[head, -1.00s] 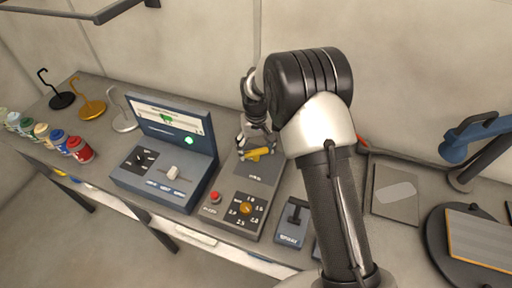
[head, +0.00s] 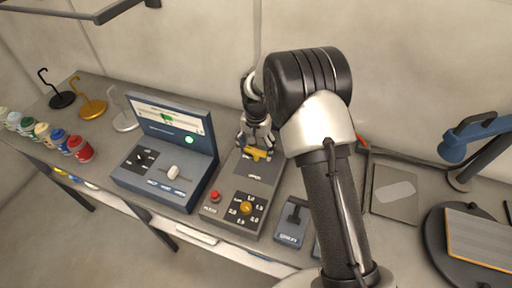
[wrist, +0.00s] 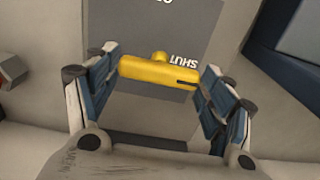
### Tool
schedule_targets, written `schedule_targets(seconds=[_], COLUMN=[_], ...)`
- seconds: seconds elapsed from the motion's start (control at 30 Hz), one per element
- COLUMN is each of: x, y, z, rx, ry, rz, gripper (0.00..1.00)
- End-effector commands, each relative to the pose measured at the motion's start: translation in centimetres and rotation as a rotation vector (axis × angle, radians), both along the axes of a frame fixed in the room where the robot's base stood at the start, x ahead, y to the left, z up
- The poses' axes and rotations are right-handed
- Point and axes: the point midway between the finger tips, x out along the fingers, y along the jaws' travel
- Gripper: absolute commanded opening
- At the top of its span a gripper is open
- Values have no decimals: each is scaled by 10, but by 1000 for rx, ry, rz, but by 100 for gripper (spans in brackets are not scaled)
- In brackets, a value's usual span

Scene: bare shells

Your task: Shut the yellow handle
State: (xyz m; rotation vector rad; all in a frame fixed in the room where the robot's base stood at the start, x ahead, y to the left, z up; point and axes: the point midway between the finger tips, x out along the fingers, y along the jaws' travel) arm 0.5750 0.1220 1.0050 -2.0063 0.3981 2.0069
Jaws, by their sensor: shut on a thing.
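The yellow handle (head: 257,155) is a short bar on a grey plate (head: 257,168) at the back of the grey control box. In the wrist view the yellow handle (wrist: 158,74) lies almost level between my fingers, with a dark mark at its right end. The word SHUT (wrist: 184,62) reads upside down just above its right half; another word is cut off at the top edge. My gripper (head: 257,149) reaches down over the handle. In the wrist view my gripper (wrist: 160,78) is shut on the handle, its blue-padded fingers at both ends.
A red button (head: 215,196) and a yellow-orange knob (head: 246,208) sit at the front of the same box. A blue console with a screen (head: 170,125) stands close on the left. A lever box (head: 292,222) is at the front right. A wall rises behind.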

Motion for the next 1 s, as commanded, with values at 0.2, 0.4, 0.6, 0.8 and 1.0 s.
schedule_targets(seconds=[0.2,0.4,0.6,0.8,1.0], x=[0,1,0,0,0], y=[0,0,0,0,0], z=[0,0,0,0,0], rx=[1,1,1,0,0], ry=[-1,-1,-1,-1,0], rz=[-15,-16,-15,-13,-13], gripper=[51,51,84,95,95])
